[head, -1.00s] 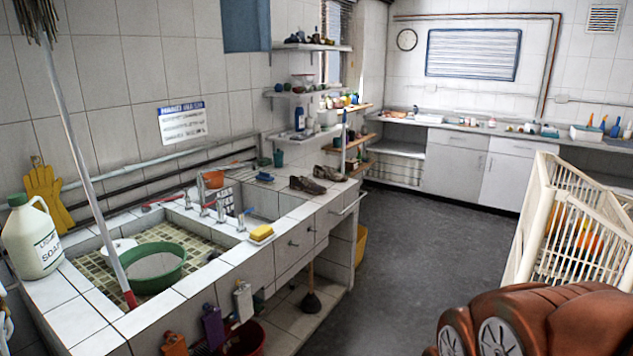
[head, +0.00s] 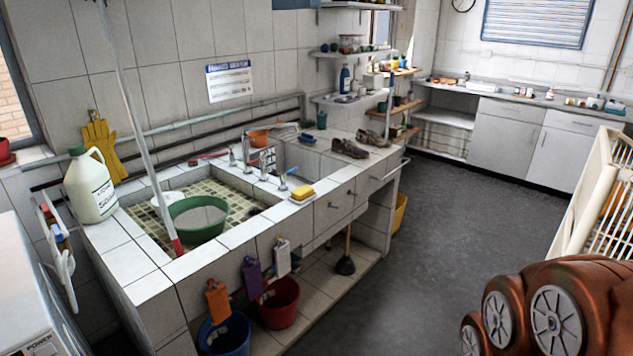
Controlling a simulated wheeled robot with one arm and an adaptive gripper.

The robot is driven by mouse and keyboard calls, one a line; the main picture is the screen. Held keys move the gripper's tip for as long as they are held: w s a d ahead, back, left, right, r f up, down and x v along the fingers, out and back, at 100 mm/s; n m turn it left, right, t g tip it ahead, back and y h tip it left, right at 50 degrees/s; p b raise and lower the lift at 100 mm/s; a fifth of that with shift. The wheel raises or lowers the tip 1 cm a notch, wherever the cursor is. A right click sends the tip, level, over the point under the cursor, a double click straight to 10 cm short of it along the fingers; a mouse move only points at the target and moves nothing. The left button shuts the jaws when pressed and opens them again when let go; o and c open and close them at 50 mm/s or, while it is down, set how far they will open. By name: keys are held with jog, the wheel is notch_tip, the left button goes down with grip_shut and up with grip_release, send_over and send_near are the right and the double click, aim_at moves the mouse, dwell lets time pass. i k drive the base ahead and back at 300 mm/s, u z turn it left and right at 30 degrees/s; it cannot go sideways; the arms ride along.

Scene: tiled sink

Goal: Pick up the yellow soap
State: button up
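The yellow soap (head: 302,192) is a small yellow block in the head view. It rests on a whitish base on the tiled front edge of the sink counter (head: 236,236), just right of the taps. Orange-brown rounded parts of my own arm show at the lower right, well apart from the soap. My gripper is not in view, so its state is hidden.
A green basin (head: 198,219) and a leaning pole (head: 140,125) stand in the left sink. A white jug (head: 91,188) is at the left. Shoes (head: 349,147) lie right of the soap. Buckets (head: 279,303) stand below. A white rack (head: 597,205) is at right; the floor between is clear.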

aim_at(303, 193)
jog(key=z, duration=0.15)
jog(key=i, duration=2.2)
jog(key=u, duration=2.5)
